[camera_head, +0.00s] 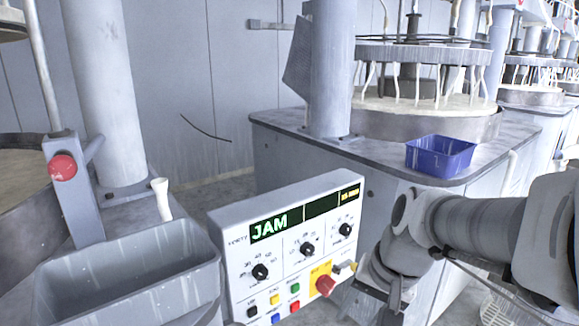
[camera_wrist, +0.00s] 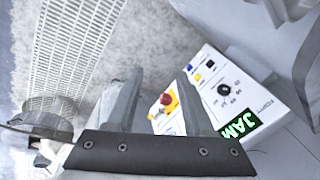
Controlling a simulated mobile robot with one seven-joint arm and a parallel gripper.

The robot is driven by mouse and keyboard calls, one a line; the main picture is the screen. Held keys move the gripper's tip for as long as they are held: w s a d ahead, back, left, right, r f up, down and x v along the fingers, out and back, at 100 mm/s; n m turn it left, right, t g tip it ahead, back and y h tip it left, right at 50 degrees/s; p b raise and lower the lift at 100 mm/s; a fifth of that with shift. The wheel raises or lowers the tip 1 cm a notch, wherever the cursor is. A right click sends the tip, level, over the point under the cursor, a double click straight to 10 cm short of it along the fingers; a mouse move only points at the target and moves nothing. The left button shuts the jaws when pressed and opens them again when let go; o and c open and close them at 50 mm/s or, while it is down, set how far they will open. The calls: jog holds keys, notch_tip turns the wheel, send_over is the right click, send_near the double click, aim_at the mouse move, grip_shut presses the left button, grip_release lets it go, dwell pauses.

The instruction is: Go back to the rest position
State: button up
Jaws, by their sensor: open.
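My gripper (camera_wrist: 160,76) is open in the wrist view, with its two grey fingers apart and nothing between them. The white control panel (camera_head: 238,238) stands in the lower middle of the head view, and its display reads JAM in green. It also shows in the wrist view (camera_wrist: 262,100), upside down. Its red mushroom button (camera_head: 325,285) on a yellow plate appears in the gap between my fingers in the wrist view (camera_wrist: 167,99); I cannot tell the distance or whether they touch. In the head view my arm comes from the right and its end is low beside the panel.
A grey open bin (camera_head: 130,285) stands left of the panel, below a post with a red button (camera_head: 62,167). A blue bin (camera_head: 440,157) sits on the polishing machine's grey top (camera_head: 290,122) at right. A white perforated basket (camera_wrist: 70,45) shows in the wrist view. Floor between the machines is visible.

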jog(key=s+d+r+n+t+h, duration=0.25)
jog(key=s+r+n, duration=0.25)
jog(key=s, duration=0.4)
notch_tip(320, 180, up, 17)
jog(key=p, duration=1.6)
jog(key=shift+p, duration=0.3)
jog(key=shift+a+f+t, duration=0.1)
jog(key=shift+t, duration=0.15)
